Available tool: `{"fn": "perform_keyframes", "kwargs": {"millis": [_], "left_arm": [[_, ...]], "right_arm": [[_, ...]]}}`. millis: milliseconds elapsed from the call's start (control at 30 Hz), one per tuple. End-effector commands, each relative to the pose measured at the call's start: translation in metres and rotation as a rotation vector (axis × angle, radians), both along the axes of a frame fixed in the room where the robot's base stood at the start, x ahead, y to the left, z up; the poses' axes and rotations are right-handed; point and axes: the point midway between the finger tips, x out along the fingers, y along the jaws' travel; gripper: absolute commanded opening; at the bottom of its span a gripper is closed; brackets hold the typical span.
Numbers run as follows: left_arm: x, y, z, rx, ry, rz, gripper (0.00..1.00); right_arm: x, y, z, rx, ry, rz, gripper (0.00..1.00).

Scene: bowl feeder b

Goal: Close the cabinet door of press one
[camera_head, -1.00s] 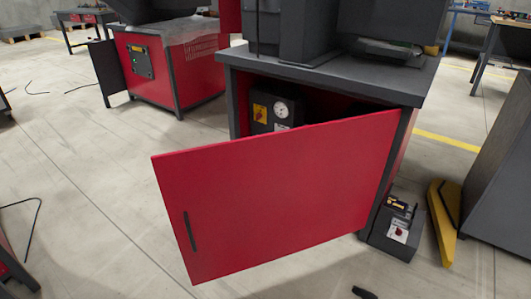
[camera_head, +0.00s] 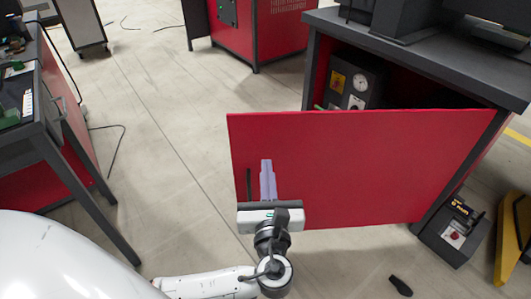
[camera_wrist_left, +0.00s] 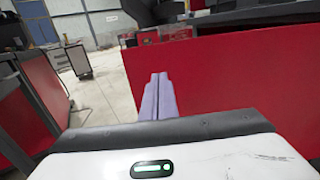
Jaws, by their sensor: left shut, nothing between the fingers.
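The red cabinet door (camera_head: 370,165) of the press stands open, hinged at its right side, with a dark vertical handle (camera_head: 249,184) near its left edge. Inside the cabinet (camera_head: 420,75) a dark box with a gauge (camera_head: 360,84) and a yellow-red switch shows. My left gripper (camera_head: 267,166) is shut and empty, in front of the door's left part, just right of the handle. In the left wrist view its fingers (camera_wrist_left: 156,82) point forward by the red door (camera_wrist_left: 240,80). I cannot tell whether they touch it. My right gripper is out of view.
A workbench with red panels (camera_head: 50,110) stands at the left. A second red cabinet (camera_head: 280,30) is behind.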

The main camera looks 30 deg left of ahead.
Motion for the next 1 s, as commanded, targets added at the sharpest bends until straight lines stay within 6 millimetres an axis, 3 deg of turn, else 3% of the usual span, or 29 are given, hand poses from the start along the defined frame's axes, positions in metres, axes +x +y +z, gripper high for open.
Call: {"fn": "perform_keyframes", "kwargs": {"millis": [600,1000], "left_arm": [[0.096,0.065,-0.002,-0.006,0.0,0.001,0.0],[0.109,0.073,-0.001,-0.007,0.002,0.0,0.0]], "right_arm": [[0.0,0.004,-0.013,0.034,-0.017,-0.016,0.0],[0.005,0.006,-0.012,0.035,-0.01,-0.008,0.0]]}}
